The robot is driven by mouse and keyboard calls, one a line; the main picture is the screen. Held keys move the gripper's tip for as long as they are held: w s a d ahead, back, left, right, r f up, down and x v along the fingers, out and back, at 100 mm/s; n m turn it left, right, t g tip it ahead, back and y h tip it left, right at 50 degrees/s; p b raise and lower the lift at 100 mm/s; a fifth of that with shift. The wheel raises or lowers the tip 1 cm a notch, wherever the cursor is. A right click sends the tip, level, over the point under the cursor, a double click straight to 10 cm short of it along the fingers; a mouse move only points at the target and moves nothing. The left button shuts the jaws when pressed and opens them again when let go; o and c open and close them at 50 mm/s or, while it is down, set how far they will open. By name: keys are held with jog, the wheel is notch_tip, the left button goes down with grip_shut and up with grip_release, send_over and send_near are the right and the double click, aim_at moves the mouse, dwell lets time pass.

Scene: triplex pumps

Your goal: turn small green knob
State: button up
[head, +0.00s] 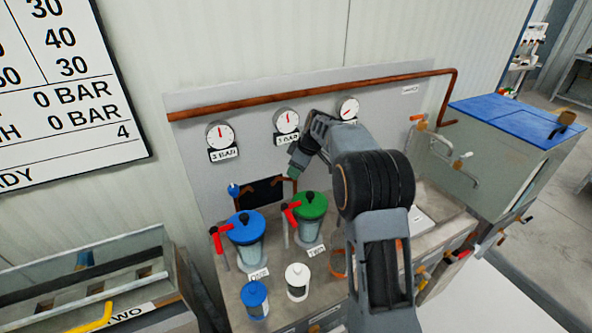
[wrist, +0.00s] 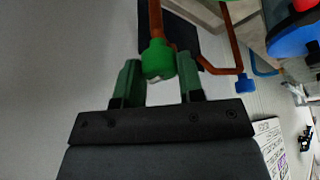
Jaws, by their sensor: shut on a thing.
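The small green knob (wrist: 158,58) is on the end of a copper pipe in the wrist view. My gripper (wrist: 158,80) has one green finger on each side of it and is shut on it. In the head view the gripper (head: 296,165) reaches down in front of the grey panel, and a little of the green knob (head: 293,173) shows below its tips. The knob's exact turn angle cannot be told.
A small blue knob (head: 233,189) is on the pipe to the left; it also shows in the wrist view (wrist: 245,84). Blue-lidded (head: 246,227) and green-lidded (head: 310,205) pots with red handles stand just below. Gauges (head: 220,134) line the panel above.

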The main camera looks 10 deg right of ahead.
dwell(0.4)
jog(key=o, duration=0.9)
jog(key=shift+r, duration=0.1)
jog(key=v, duration=1.3)
jog(key=shift+r, duration=0.3)
